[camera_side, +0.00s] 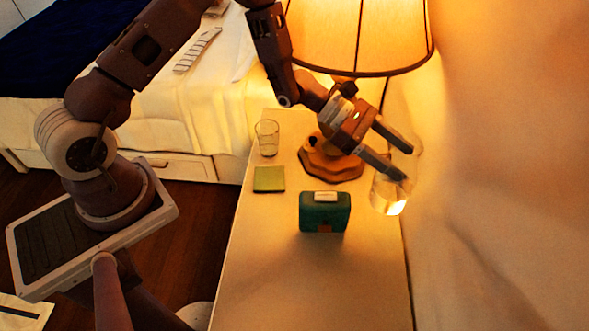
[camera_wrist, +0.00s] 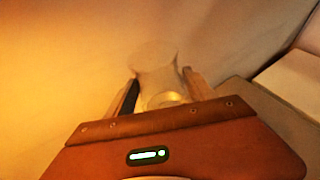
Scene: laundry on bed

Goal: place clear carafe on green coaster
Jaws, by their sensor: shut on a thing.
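The clear carafe (camera_side: 390,194) is held in my gripper (camera_side: 398,160) at the right edge of the nightstand top, near the wall. My gripper is shut on it, with a finger on either side. In the wrist view the carafe (camera_wrist: 158,78) shows pale and see-through between the two fingers (camera_wrist: 158,92). Its outline is faint, and whether its base touches the surface cannot be told. The green coaster (camera_side: 269,179) lies flat near the left edge of the nightstand, bare on top. It is well to the left of my gripper.
A teal box-shaped object (camera_side: 325,212) stands between coaster and carafe, nearer the front. A clear glass (camera_side: 267,138) stands behind the coaster. The lamp base (camera_side: 330,160) and low shade (camera_side: 355,35) are at the back. The front of the nightstand top (camera_side: 310,285) is clear.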

